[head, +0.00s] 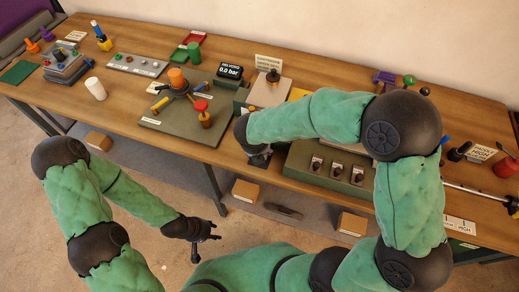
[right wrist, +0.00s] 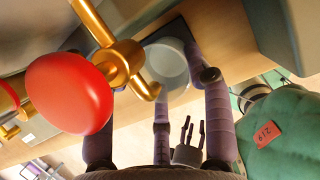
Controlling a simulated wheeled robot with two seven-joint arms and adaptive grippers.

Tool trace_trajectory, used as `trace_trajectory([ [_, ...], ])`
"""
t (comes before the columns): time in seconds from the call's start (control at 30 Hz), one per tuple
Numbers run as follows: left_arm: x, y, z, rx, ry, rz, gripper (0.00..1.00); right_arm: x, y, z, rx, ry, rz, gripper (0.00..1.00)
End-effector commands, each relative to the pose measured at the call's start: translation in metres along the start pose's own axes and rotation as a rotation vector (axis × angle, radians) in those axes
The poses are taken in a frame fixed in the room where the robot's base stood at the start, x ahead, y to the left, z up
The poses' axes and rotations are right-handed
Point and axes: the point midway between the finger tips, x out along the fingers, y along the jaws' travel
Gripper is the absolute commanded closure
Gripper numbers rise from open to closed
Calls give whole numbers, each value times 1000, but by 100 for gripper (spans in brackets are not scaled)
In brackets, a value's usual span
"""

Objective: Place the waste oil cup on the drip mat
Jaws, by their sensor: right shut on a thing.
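In the right wrist view a pale, translucent cup (right wrist: 168,66), which looks like the waste oil cup, sits between the fingers of my right gripper (right wrist: 160,85). The gripper is shut on it. A dark flat square (right wrist: 176,28), likely the drip mat, shows just behind the cup; I cannot tell if they touch. In the head view my right forearm and hand hide the cup, and a dark patch (head: 260,159) shows by the hand at the table's front edge. My left gripper (head: 207,240) is empty, fingers spread, below the table's front edge.
A brass valve with a red knob (right wrist: 70,92) is close beside the right fingers; it stands on the green base (head: 180,128) in the head view. A green panel (head: 330,168) lies right of the right hand.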

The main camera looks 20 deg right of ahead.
Motion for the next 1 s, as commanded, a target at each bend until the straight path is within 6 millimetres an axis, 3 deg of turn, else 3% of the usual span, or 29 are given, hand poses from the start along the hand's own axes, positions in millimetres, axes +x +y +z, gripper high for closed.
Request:
trace_trajectory([
  [0.37,2,-1,0,0,0,0,60,3,0,-2,0,0,0,76],
  [0.4,2,-1,0,0,0,0,60,3,0,-2,0,0,0,43],
  [0.43,2,-1,0,0,0,0,60,3,0,-2,0,0,0,39],
  [0.8,0,0,0,0,0,0,60,0,0,-1,0,0,0,39],
  [1.0,-10,3,0,0,0,0,60,-25,1,1,0,-1,3,39],
])
